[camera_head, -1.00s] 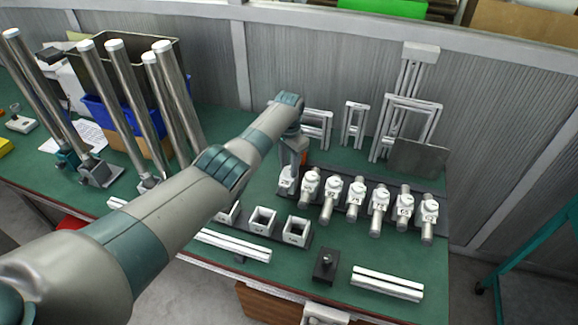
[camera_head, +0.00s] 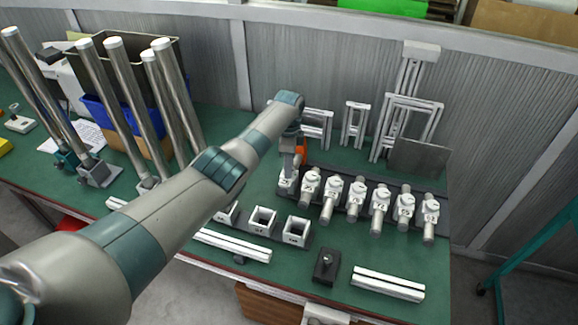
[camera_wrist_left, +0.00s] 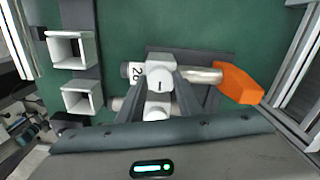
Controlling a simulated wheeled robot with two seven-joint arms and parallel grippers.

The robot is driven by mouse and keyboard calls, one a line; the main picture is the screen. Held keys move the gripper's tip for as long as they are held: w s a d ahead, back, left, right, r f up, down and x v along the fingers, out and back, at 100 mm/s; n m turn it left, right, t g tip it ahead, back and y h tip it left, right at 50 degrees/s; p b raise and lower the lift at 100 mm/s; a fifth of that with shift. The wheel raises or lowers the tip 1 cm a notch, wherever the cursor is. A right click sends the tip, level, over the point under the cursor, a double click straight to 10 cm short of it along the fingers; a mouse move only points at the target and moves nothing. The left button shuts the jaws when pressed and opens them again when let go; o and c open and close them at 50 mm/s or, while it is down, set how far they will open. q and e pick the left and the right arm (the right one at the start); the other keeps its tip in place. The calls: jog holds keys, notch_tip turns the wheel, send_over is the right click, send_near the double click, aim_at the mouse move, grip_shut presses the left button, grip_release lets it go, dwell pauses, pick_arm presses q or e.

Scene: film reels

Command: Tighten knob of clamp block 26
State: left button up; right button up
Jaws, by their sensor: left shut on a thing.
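Clamp block 26 is a white block whose "26" label (camera_wrist_left: 136,70) shows in the left wrist view, with a metal tube through it. Its white knob (camera_wrist_left: 160,77) has a dark line on its face. My left gripper (camera_head: 288,178) is down at the near left end of the row of clamp blocks, shut on this knob. In the left wrist view its grey fingers reach to the knob and hide part of the block. In the head view the gripper hides most of block 26. My right gripper is not in view.
More numbered clamp blocks (camera_head: 379,201) with tubes stand in a row to the right. Square white sockets (camera_head: 263,221) and white rails (camera_head: 389,284) lie in front. An orange part (camera_wrist_left: 238,83) sits at the tube's end. White frames (camera_head: 409,117) stand behind; upright posts (camera_head: 124,90) stand left.

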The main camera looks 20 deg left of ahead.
pick_arm(q)
jog(key=shift+r+m, duration=0.1)
jog(key=shift+m, duration=0.2)
jog(key=o, duration=1)
jog(key=shift+o, duration=0.2)
jog(key=shift+r, duration=0.1)
jog(key=shift+r, duration=0.55)
notch_tip(320, 180, up, 16)
jog(key=b, duration=0.3)
jog(key=shift+b, duration=0.3)
